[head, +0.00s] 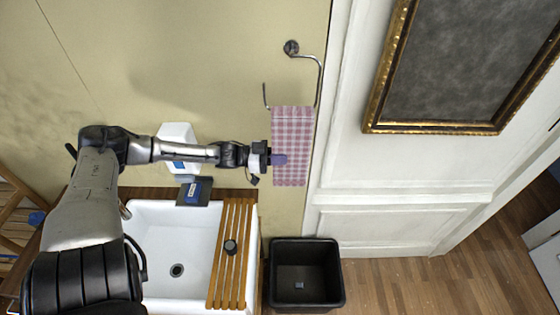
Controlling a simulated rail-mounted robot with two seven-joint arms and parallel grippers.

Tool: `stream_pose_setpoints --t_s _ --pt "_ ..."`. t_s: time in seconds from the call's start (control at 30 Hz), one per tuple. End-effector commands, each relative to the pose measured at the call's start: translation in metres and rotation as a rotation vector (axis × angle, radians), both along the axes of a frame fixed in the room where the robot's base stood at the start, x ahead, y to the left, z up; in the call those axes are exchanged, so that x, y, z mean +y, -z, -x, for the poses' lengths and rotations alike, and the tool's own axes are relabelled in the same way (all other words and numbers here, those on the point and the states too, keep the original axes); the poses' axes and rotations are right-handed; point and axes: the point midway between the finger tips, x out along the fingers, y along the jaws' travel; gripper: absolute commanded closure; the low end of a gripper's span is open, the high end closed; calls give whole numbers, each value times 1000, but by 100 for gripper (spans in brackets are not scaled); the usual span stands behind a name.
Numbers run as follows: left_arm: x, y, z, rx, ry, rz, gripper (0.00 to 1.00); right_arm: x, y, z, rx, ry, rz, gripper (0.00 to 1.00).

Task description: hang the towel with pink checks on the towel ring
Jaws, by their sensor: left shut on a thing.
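The towel with pink checks (294,130) hangs flat and upright against the wall in the head view. Its top edge lies level with the lower bar of the metal towel ring (320,80), and that bar is hidden by the cloth, so the towel appears to be draped over it. My left gripper (279,160) reaches in from the left and is shut on the towel at its left side, below the middle. The fingertips overlap the cloth. My right gripper is not in view.
A white sink (150,235) with a slatted wooden rack (231,270) across its right side stands below my left arm. A dark bin (305,275) is on the floor below the towel. A white dispenser (178,135) is on the wall behind the arm. A gilt-framed panel (450,70) is at right.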

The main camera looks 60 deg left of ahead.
Motion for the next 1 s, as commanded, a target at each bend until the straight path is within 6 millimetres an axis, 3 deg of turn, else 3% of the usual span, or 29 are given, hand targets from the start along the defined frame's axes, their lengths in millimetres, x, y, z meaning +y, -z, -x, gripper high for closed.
stream_pose_setpoints --t_s 0.87,1.0 --pt "59 -1 -34 -3 -1 1 100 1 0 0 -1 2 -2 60" --pt "68 2 -40 -4 -1 0 100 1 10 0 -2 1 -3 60"
